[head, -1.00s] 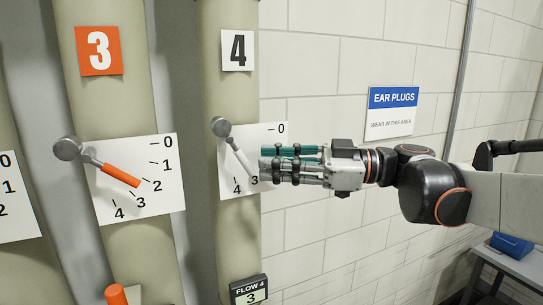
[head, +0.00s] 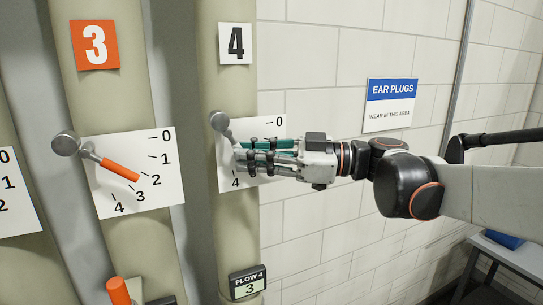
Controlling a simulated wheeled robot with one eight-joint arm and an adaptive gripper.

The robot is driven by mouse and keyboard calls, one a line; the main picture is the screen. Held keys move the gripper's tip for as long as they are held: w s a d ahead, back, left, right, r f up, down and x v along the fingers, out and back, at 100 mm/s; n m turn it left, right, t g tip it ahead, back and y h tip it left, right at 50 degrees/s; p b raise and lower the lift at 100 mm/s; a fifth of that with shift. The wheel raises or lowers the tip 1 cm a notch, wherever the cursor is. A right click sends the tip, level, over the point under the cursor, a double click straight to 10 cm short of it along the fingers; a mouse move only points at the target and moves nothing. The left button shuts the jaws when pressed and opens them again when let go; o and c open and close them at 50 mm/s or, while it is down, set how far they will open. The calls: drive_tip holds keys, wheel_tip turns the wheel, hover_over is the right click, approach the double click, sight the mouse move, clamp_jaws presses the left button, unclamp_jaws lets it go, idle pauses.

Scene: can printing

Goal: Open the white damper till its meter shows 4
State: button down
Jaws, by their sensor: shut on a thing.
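The white damper (head: 219,121) is on the pipe marked 4 in the head view. Its grey pivot and the upper part of its arm show; the white handle is mostly hidden behind my fingers. My gripper (head: 244,156) comes from the right and is shut on the white handle, in front of the dial plate. The meter (head: 248,283) labelled FLOW 4, lower on the same pipe, reads 3.
An orange damper handle (head: 120,170) on the pipe marked 3 is left of my gripper, pointing near 2. Another orange handle (head: 118,291) is at the bottom left. An EAR PLUGS sign (head: 390,103) hangs on the tiled wall. A table (head: 512,256) stands at the lower right.

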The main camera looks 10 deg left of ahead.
drive_tip(key=m+y+b, duration=0.1)
drive_tip(key=b, duration=0.1)
drive_tip(key=a+y+b, duration=0.1)
drive_tip(key=b, duration=0.1)
drive_tip(key=s+f+m+y+b, duration=0.1)
drive_tip(key=b, duration=0.1)
drive_tip(key=shift+a+f+m+t+y, duration=0.1)
drive_tip(key=shift+a+m+t+y, duration=0.2)
drive_tip(key=shift+a, duration=0.05)
drive_tip(key=c, duration=1.9)
unclamp_jaws()
drive_tip(key=v, duration=1.2)
